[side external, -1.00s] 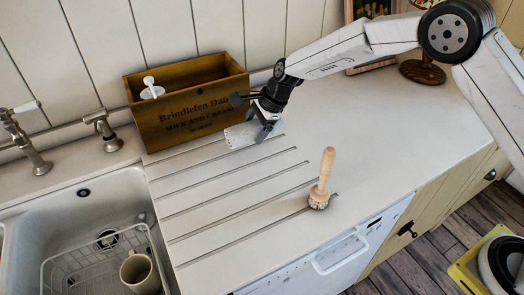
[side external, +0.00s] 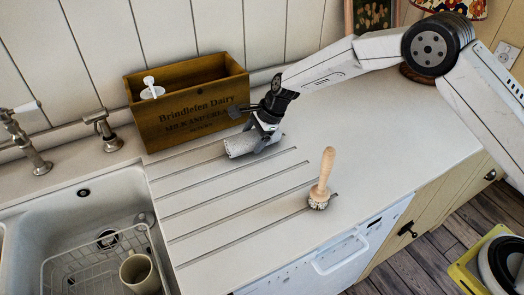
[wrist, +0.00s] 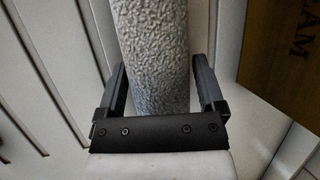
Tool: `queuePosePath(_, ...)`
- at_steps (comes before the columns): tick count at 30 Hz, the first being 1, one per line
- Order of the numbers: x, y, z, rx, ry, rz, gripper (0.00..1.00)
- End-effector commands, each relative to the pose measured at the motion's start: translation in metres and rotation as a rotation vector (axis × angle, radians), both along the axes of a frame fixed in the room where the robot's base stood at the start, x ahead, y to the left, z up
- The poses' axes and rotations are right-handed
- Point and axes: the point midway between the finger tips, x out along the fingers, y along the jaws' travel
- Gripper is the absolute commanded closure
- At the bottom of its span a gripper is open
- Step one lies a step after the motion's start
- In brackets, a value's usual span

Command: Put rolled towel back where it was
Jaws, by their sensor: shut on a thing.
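The rolled towel (side external: 240,146) is a light grey, rough-textured roll at the back of the grooved draining area, just in front of the wooden box. My gripper (side external: 263,138) is around it near its right part, with its fingers pointing down. In the wrist view the towel (wrist: 152,55) runs up between the two dark fingers of my gripper (wrist: 160,92). The gripper is shut on the towel. The towel lies about level with the counter, at or just above it; I cannot tell whether it touches. Its underside is hidden.
The wooden box (side external: 187,120) with a white-handled brush stands close behind the towel. A wooden-handled brush (side external: 322,180) stands upright on the counter in front. The sink (side external: 75,215) with a rack and mug (side external: 139,272) is at left. The counter (side external: 400,150) at right is clear.

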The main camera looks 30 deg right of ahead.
Motion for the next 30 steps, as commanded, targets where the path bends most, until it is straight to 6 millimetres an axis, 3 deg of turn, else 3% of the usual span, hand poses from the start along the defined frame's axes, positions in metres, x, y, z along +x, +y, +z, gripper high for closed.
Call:
queuePosePath(5, 0.0, 0.0, -0.003, 0.0, 0.0, 0.0, 0.81)
queuePosePath(6, 0.0, 0.0, -0.003, 0.0, 0.0, 0.0, 0.0)
queuePosePath(20, -0.001, -0.001, 0.003, 0.0, 0.0, -0.001, 0.0)
queuePosePath(30, -0.008, -0.014, 0.034, 0.0, -0.001, -0.002, 0.0)
